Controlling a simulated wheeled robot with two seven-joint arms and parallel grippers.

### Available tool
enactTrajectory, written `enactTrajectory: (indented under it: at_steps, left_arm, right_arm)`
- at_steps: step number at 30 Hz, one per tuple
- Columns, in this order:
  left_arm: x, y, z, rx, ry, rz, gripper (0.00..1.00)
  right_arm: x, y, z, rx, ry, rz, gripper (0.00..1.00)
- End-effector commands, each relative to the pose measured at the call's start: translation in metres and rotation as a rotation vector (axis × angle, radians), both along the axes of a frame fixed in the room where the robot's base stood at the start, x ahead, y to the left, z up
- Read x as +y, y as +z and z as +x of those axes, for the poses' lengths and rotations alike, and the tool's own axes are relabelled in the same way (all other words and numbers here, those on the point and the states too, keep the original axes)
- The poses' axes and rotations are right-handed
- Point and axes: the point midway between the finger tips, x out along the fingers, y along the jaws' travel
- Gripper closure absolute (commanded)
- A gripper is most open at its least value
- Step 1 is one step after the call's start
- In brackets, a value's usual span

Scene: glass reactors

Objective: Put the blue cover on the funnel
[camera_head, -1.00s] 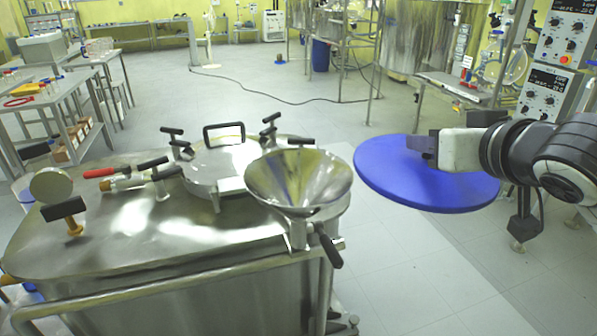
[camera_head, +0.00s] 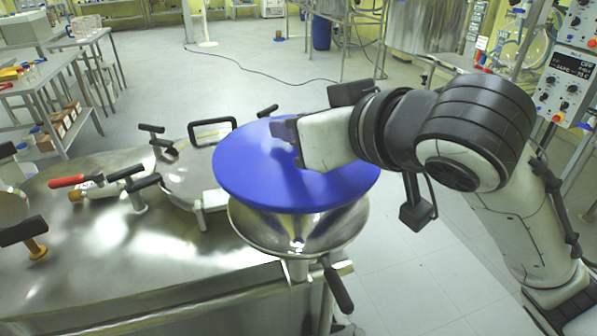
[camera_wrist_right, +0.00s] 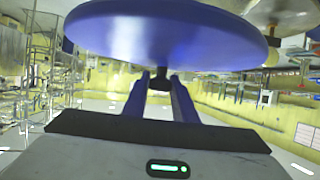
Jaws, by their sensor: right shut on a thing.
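The blue cover (camera_head: 250,175) is a flat round disc. My right gripper (camera_head: 285,132) is shut on it from above, at a handle that the gripper mostly hides in the head view. In the right wrist view the cover (camera_wrist_right: 165,35) spans the top of the picture, and the gripper fingers (camera_wrist_right: 160,88) close on a small dark part under it. The steel funnel (camera_head: 300,235) stands on the vessel lid. The cover is over the funnel, set a little to the left and back, and the funnel's front and right rim shows below it. My left gripper is not in view.
The steel vessel top (camera_head: 110,245) carries a hatch with a black handle (camera_head: 212,130), clamps and a red-handled valve (camera_head: 68,181). These lie left of the cover. A control panel (camera_head: 565,80) stands at the right. The floor behind is open.

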Motion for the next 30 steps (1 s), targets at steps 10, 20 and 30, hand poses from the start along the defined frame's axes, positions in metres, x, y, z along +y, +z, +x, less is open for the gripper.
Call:
enactTrajectory:
  at_steps: [10, 20, 30]
  left_arm:
    - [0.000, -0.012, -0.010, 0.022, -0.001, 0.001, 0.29]
    - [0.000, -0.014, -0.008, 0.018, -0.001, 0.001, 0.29]
    - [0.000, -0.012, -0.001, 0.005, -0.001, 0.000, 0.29]
  right_arm:
    - [-0.001, -0.041, 0.000, -0.001, -0.002, 0.000, 1.00]
    - [0.000, -0.070, 0.000, -0.003, 0.000, 0.002, 1.00]
    - [0.000, -0.073, 0.000, -0.002, -0.001, 0.001, 0.58]
